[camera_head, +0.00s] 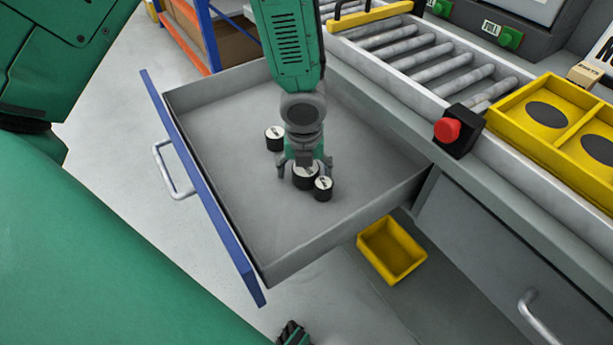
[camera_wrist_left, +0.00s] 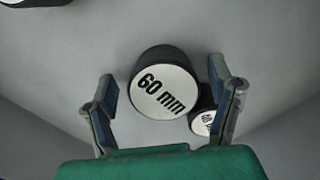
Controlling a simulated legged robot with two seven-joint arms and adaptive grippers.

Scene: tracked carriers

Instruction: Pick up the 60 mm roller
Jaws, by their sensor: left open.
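The 60 mm roller (camera_wrist_left: 165,92) is a black cylinder with a white top printed "60 mm", standing upright in the open drawer. In the head view it (camera_head: 306,177) is partly hidden by my left gripper (camera_head: 303,172). In the left wrist view my left gripper (camera_wrist_left: 168,102) is open, with one finger on each side of the roller and a visible gap to the left finger. A smaller roller (camera_head: 323,188) stands close beside it; in the left wrist view it (camera_wrist_left: 203,122) is near the right finger and partly hidden.
Another black roller (camera_head: 274,138) with a white top stands apart in the grey drawer (camera_head: 255,225). A yellow bin (camera_head: 391,250) lies below the drawer. A roller conveyor (camera_head: 420,55), red button (camera_head: 447,130) and yellow tray (camera_head: 547,92) are on the bench. The drawer's front part is clear.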

